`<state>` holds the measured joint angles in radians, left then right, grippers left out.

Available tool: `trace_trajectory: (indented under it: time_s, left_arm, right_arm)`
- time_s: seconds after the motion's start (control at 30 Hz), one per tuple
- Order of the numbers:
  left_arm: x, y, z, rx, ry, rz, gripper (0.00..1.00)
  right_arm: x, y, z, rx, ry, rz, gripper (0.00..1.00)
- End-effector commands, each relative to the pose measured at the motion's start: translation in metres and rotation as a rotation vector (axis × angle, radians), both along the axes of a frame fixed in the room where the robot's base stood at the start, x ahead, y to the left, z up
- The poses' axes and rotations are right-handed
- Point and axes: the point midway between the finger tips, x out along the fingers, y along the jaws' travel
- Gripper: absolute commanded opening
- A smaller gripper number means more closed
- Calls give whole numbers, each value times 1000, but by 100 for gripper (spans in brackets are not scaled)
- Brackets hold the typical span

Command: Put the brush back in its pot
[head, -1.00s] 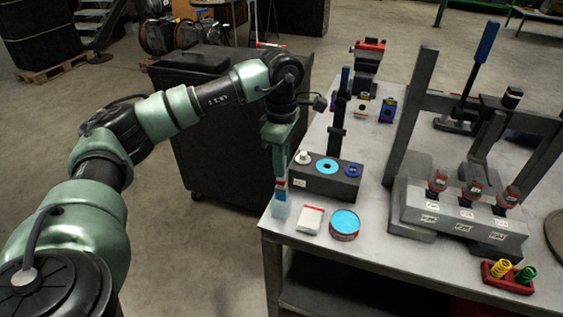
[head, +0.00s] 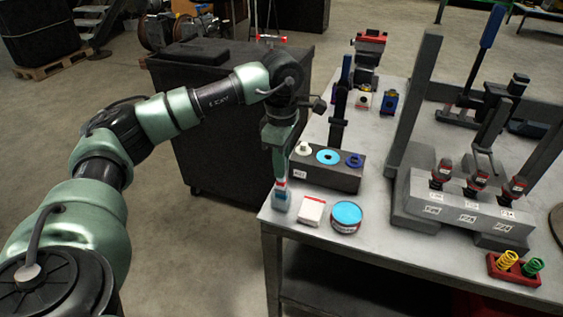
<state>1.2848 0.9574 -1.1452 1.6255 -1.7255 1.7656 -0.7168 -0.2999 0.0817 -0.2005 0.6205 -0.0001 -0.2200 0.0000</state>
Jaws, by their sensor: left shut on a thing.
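My left gripper (head: 281,176) points down at the table's near left corner, shut on the brush (head: 281,187). Only a small red and pale part of the brush shows below the fingers. The pot (head: 281,204) is a small, pale blue, see-through vessel at the corner, directly under the gripper. The brush's lower end appears to be inside the pot, roughly upright; whether it touches the bottom cannot be told. My right gripper is out of view.
A white and red box (head: 311,212) and a blue-topped round tin (head: 346,216) stand close right of the pot. A dark block (head: 326,173) with round parts is behind them. A grey fixture (head: 462,208) and a red spring tray (head: 514,270) are at right.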

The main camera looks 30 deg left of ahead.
Motion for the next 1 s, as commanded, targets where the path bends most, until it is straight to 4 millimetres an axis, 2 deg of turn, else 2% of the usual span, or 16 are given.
trace_trajectory:
  time_s: [0.53,0.9,0.93,1.0]
  left_arm:
    - [0,0,-23,-1,0,-1,0]
    - [0,0,-26,0,0,0,0]
    - [0,0,-26,0,0,0,26]
    - [0,0,-26,0,0,0,43]
  right_arm:
    - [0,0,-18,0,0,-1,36]
    - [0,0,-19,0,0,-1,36]
    - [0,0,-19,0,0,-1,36]
    - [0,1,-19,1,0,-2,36]
